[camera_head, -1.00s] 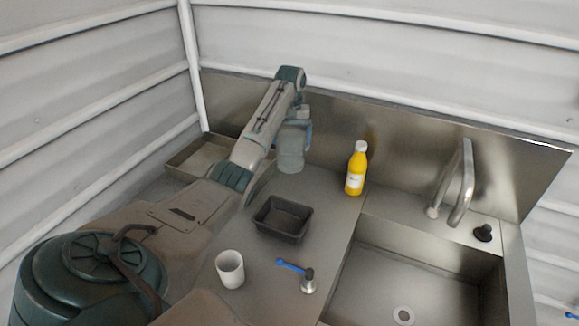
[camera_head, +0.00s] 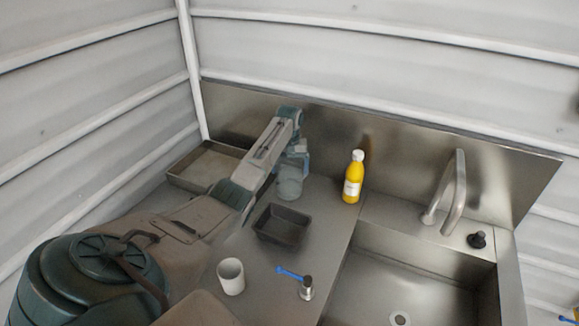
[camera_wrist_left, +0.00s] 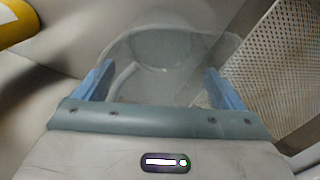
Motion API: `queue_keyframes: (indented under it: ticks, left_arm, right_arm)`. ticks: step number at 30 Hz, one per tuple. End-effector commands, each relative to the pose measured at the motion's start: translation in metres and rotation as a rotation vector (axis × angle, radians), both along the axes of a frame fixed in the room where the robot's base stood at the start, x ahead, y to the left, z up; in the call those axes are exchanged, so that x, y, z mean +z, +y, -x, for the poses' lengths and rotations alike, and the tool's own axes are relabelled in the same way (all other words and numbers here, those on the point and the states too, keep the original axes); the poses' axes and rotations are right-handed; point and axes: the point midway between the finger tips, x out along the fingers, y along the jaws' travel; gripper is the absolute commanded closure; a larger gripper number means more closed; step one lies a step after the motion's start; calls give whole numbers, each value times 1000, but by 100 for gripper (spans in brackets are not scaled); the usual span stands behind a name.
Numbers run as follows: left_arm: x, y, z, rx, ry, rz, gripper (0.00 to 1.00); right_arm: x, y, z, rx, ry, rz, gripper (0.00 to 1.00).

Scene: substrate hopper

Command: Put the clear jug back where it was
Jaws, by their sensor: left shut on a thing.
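The clear jug (camera_head: 289,184) stands upright near the back of the steel counter, left of the yellow bottle. My left gripper (camera_head: 300,163) is at the jug, partly hidden by my own wrist in the head view. In the left wrist view the clear jug (camera_wrist_left: 165,55) sits between the two blue fingers of my left gripper (camera_wrist_left: 156,85), which is shut on it. Whether the jug's base touches the counter is hard to tell. My right gripper is not in view.
A yellow bottle (camera_head: 353,178) stands right of the jug. A black tray (camera_head: 282,224), a white cup (camera_head: 231,276) and a blue-handled tool (camera_head: 305,286) are nearer the front. A shallow metal tray (camera_head: 190,180) is at the left. A sink with a faucet (camera_head: 455,190) is at the right.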

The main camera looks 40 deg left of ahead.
Motion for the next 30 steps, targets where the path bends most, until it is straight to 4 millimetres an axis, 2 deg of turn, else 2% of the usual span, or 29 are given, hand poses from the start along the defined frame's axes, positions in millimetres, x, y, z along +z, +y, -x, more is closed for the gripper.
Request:
queue_keyframes:
  ticks: [2, 8, 13, 17, 26, 28, 30]
  left_arm:
    - [-1, 0, 0, 0, 1, 1, 0]
    - [0, 0, 0, 0, 1, 1, 0]
    - [10, 0, -1, 0, -2, -1, 0]
    - [32, 0, -1, -1, -5, -2, 0]
    - [95, 0, -1, 0, -5, 0, 0]
    - [110, 0, 0, 0, -1, 0, 0]
    - [117, 0, 0, 0, -1, 0, 0]
  right_arm:
    - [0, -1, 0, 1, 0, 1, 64]
    - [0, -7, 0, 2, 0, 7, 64]
    - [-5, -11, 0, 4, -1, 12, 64]
    - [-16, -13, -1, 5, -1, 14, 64]
    - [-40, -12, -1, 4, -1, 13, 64]
    - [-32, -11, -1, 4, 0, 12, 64]
    - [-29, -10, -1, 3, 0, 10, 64]
